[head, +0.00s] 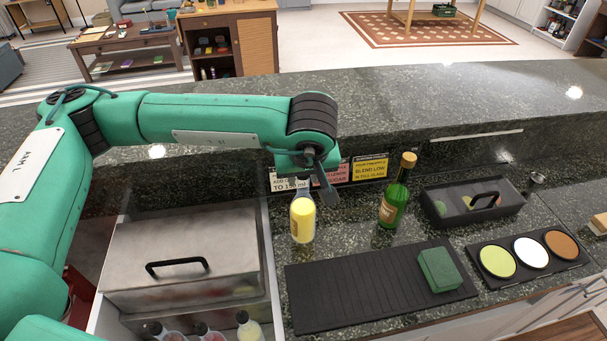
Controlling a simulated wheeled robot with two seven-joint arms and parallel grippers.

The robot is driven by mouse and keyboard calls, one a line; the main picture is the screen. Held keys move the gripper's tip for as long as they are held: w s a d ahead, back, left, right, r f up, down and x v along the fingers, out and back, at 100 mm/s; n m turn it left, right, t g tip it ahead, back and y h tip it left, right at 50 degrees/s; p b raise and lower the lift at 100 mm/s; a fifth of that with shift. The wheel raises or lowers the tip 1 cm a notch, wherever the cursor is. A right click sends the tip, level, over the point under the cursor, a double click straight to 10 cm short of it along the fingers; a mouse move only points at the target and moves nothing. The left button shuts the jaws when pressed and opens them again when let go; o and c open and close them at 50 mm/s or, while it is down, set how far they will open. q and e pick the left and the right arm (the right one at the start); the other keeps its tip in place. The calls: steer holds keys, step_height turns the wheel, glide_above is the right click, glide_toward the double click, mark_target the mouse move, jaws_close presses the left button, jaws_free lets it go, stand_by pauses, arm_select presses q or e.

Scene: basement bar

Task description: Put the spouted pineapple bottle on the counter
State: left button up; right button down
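A clear bottle with yellow contents (302,220), which looks like the pineapple bottle, is upright at the counter (345,240), left of the green bottle. Its base appears to be on the stone surface. Its top is partly hidden by my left gripper (318,182). One dark finger of that gripper slants down just right of the bottle's neck, with a small gap to it. The other finger is hard to make out, but the gripper looks open. My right gripper is not in view.
An open drawer (277,300) holds a metal-lidded bin (185,250) and several bottles (248,328).

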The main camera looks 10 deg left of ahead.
arm_select(q)
steer(key=shift+o, duration=1)
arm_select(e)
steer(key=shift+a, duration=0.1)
arm_select(q)
steer(key=shift+r, duration=0.1)
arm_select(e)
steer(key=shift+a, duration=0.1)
arm_select(q)
steer(key=shift+r, duration=0.1)
steer(key=shift+s+r, duration=0.1)
steer(key=shift+r, duration=0.15)
steer(key=b+v, duration=0.3)
steer(key=v, duration=0.8)
steer(key=shift+r, duration=0.25)
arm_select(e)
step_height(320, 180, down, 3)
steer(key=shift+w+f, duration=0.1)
arm_select(q)
steer(key=shift+s, duration=0.1)
